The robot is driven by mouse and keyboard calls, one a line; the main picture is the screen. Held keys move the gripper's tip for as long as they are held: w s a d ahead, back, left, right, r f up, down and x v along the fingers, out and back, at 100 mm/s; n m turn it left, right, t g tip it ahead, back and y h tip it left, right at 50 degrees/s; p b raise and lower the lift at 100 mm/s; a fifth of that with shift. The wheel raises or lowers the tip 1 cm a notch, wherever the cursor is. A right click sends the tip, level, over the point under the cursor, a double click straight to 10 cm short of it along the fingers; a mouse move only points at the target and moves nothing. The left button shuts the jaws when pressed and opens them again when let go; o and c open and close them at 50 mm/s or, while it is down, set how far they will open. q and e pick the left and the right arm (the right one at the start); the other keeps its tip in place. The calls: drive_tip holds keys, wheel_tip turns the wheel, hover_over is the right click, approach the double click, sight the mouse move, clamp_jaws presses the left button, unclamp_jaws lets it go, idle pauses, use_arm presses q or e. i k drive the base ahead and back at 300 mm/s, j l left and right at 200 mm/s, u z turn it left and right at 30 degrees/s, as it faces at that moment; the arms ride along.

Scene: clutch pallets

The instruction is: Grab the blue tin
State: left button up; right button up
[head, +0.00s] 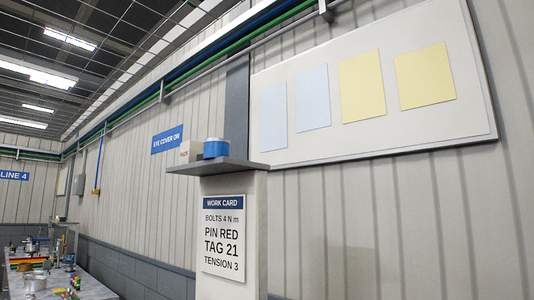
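The blue tin (216,149) stands upright on a small grey shelf (218,166) at the top of a pale column, near the middle of the head view. It is a short round tin with a pale lid. A small beige box (191,152) with illegible lettering stands just left of it. Neither of my grippers shows in the head view.
A work card (223,237) hangs on the column (242,208) below the shelf. A whiteboard (370,100) with paper sheets is on the wall behind, to the right. A cluttered workbench (85,291) is at the lower left. Pipes run high along the wall.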

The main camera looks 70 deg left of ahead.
sight(214, 148)
drive_tip(key=k+j+z, duration=0.7)
drive_tip(key=j, duration=0.2)
drive_tip(key=k+j+z, duration=0.25)
drive_tip(key=z, duration=0.15)
drive_tip(key=j, duration=0.1)
